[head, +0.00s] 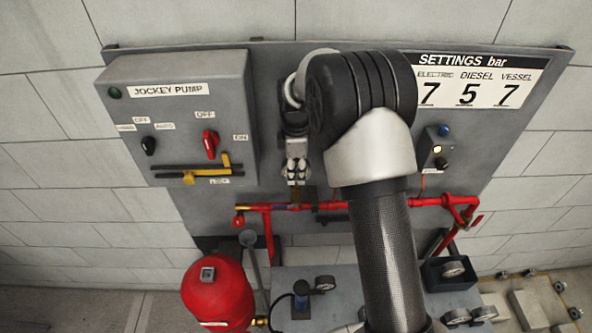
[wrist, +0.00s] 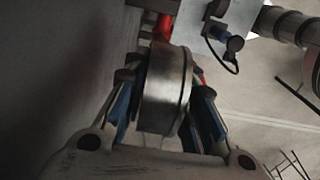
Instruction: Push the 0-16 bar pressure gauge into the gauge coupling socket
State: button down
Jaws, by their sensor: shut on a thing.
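My gripper (head: 297,172) hangs in front of the grey panel, just above the red pipe (head: 345,204). In the wrist view my gripper (wrist: 165,108) has its blue-padded fingers closed on both sides of a round metal gauge (wrist: 165,85). The gauge shows edge-on there, so its dial and range cannot be read. In the head view my gripper mostly hides it. A small brassy part shows between the fingertips and the red pipe; I cannot tell whether it is the gauge stem or the coupling socket, nor whether the two touch.
The jockey pump box (head: 180,120) is left of my gripper, with a red switch (head: 210,143) and a yellow lever. A red vessel (head: 217,293) stands below left. Other gauges lie below, one by a blue-topped part (head: 325,283), one at a dark box (head: 453,269).

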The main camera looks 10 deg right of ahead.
jog(key=shift+f+b, duration=0.45)
jog(key=shift+f, duration=0.3)
jog(key=c, duration=1.2)
grip_release()
jog(key=shift+c, duration=0.2)
jog(key=shift+r, duration=0.1)
notch_tip(320, 180, up, 12)
jog(key=shift+f, duration=0.1)
